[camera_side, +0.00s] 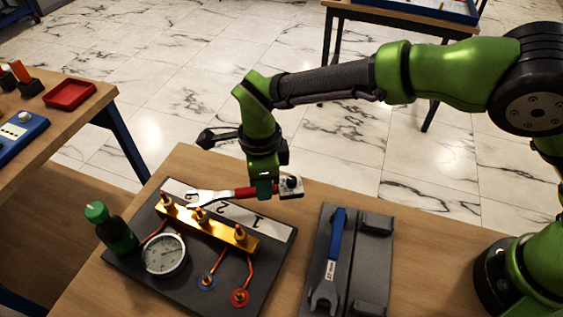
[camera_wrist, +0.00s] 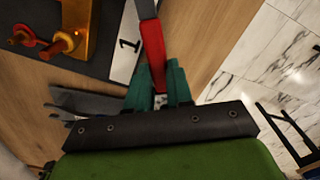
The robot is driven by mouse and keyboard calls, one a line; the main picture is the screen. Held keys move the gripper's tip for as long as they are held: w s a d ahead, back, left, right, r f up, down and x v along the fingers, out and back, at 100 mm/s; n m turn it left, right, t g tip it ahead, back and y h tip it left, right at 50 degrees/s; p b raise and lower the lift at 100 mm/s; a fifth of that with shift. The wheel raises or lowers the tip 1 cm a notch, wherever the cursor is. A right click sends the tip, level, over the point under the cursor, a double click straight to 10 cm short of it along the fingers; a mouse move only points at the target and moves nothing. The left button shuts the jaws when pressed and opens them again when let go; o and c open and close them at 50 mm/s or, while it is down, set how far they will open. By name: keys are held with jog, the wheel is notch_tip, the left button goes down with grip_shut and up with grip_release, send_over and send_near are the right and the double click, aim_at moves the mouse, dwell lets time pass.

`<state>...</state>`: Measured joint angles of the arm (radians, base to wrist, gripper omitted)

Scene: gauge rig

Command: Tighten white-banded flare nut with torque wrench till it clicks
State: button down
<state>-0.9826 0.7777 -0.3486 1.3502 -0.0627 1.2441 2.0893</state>
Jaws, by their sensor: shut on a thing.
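My gripper (camera_side: 264,190) is shut on the red handle of the torque wrench (camera_side: 243,193), above the back of the dark rig board. The wrench lies roughly level, its steel open end pointing left over the brass manifold (camera_side: 220,227), near the left and middle fittings. I cannot tell whether the jaw touches a nut. Several fittings stand on the manifold, including the middle one (camera_side: 200,215); the white band cannot be made out. In the wrist view, the red handle (camera_wrist: 152,52) runs up from between the teal fingers (camera_wrist: 160,90); the wrench head is out of frame.
A round gauge (camera_side: 164,254) and green bottle (camera_side: 117,236) stand at the board's left. A number strip (camera_side: 275,228) lies behind the manifold. A blue-handled wrench (camera_side: 333,250) lies in a dark tray (camera_side: 375,260) at right. Bare wood separates board and tray.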

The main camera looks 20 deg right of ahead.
jog(key=shift+r, duration=2.4)
